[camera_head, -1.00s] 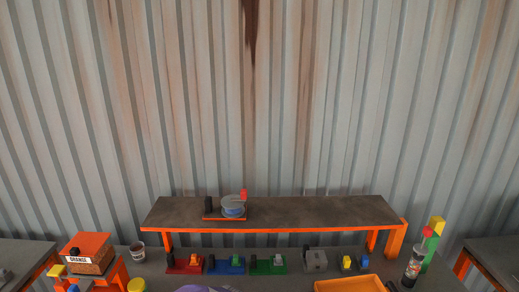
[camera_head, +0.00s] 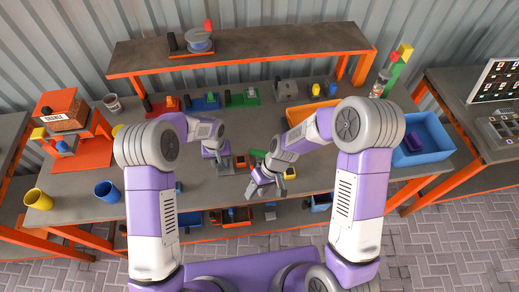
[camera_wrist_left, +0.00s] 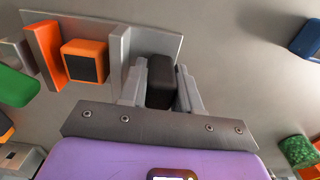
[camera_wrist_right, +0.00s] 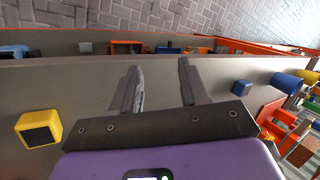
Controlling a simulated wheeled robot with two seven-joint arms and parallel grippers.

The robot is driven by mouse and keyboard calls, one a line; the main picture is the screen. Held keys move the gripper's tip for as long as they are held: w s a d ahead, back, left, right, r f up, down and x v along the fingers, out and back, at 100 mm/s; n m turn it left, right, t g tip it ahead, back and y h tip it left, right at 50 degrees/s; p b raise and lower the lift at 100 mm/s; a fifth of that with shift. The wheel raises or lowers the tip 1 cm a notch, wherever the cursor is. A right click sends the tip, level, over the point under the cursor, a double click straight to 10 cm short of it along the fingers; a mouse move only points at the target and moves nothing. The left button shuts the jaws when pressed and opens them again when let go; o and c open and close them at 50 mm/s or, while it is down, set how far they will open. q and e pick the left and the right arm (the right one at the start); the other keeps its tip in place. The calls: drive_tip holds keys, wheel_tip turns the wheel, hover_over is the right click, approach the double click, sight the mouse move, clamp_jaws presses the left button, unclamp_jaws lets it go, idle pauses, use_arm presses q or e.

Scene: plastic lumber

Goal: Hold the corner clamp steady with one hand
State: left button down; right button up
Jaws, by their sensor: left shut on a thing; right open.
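The corner clamp is a grey plate (camera_wrist_left: 172,24) with a grey upright, an orange block (camera_wrist_left: 85,62) and a black grip block (camera_wrist_left: 160,82). It lies on the grey bench and also shows in the head view (camera_head: 240,162), partly behind my arms. My left gripper (camera_wrist_left: 158,88) is shut on the black block, with one finger on each side; it also shows in the head view (camera_head: 221,168). My right gripper (camera_head: 266,194) is open and empty, to the right of the clamp near the bench's front edge. Its parted fingers show in the right wrist view (camera_wrist_right: 160,82).
A yellow block (camera_wrist_right: 38,128) sits near my right gripper. Red, blue (camera_head: 206,102) and green fixtures stand farther back below a raised shelf (camera_head: 250,45). An orange tray (camera_head: 438,115) and a blue bin (camera_head: 422,143) are right. Cups (camera_head: 107,191) stand left.

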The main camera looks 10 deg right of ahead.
sight(259, 151)
drive_tip(key=w+d+r+n+t, duration=0.2)
drive_tip(key=w+d+r+n, duration=0.2)
drive_tip(key=w+r+n, duration=0.15)
drive_tip(key=w+d+r+n+t, duration=0.2)
drive_tip(key=w+d+r+n, duration=0.15)
drive_tip(key=w+r, duration=0.35)
drive_tip(key=shift+h, duration=0.3)
drive_tip(key=x, duration=1.2)
drive_tip(key=shift+w+r, duration=0.1)
drive_tip(key=shift+w, duration=0.05)
clamp_jaws()
